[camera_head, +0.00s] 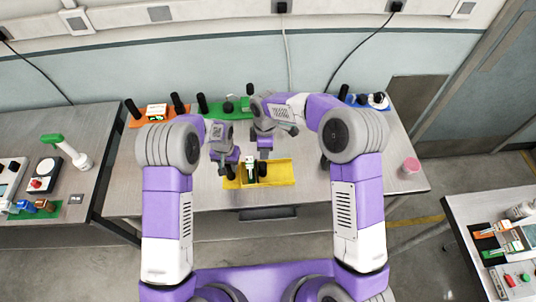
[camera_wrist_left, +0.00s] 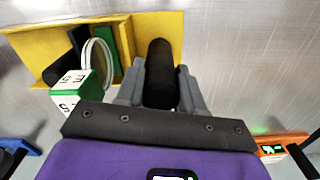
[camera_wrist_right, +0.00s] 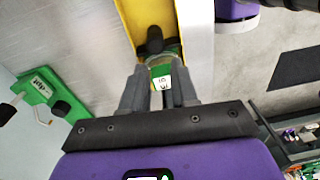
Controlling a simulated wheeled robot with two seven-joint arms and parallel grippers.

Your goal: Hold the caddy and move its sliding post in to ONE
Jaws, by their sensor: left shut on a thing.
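The yellow caddy (camera_head: 284,172) lies on the table in front of me, a box with green and white pieces (camera_head: 251,170) in its middle. My left gripper (camera_head: 226,168) is shut on a black upright grip (camera_wrist_left: 160,72) at the caddy's left end. A second black post (camera_wrist_right: 155,42) stands further right in the caddy; it also shows in the head view (camera_head: 263,169). My right gripper (camera_wrist_right: 160,88) is open above the caddy near this post, with a green piece and white lettered label (camera_wrist_right: 162,83) seen between its fingers. The lettering is too small to read surely.
Behind the caddy stand an orange module (camera_head: 139,122), a green module (camera_head: 214,110) and a blue module (camera_head: 377,105), with black posts. A pink cup (camera_head: 411,166) is at the right. The table between the caddy and the cup is clear.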

